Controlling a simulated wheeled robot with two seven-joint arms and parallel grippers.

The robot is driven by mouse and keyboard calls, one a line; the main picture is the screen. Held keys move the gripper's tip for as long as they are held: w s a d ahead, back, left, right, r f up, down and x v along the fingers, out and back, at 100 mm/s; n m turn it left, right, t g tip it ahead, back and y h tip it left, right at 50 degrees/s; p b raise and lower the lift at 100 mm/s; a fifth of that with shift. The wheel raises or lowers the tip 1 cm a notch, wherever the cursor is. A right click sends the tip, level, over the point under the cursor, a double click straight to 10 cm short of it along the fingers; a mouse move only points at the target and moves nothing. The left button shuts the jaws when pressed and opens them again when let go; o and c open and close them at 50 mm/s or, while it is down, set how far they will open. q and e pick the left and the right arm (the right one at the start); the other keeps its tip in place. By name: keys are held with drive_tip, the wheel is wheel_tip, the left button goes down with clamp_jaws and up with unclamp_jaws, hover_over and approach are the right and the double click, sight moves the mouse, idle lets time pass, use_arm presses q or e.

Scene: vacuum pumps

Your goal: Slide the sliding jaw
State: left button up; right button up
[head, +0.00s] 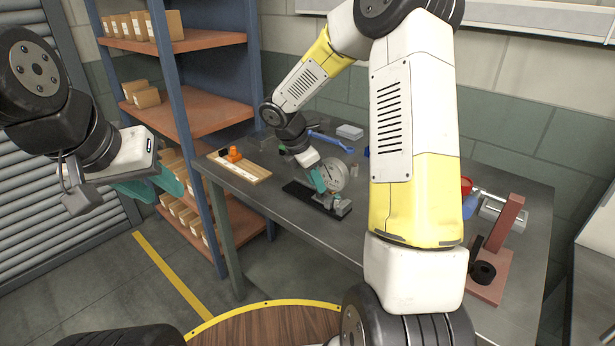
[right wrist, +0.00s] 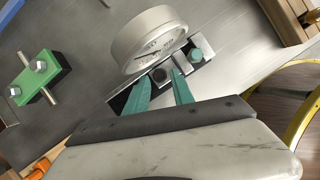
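A small metal vise-like fixture (head: 341,208) sits on a dark base plate on the workbench, with a round dial gauge (head: 333,175) by it. My right gripper (head: 320,182) is down at the fixture. Its teal fingers (right wrist: 162,78) are apart, with a dark round part between them; contact with the sliding jaw cannot be told. My left gripper (head: 160,186) hangs away from the bench, fingers apart and empty.
A wooden board (head: 255,174) with an orange part (head: 234,154) lies at the bench's left end. A reddish stand (head: 503,250) is at the right. A green block (right wrist: 40,78) with bolts shows in the wrist view. Shelving (head: 205,110) stands left.

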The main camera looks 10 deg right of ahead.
sight(324, 196)
drive_tip(key=shift+x, duration=1.15)
clamp_jaws()
drive_tip(key=shift+w, duration=0.1)
idle(0.5)
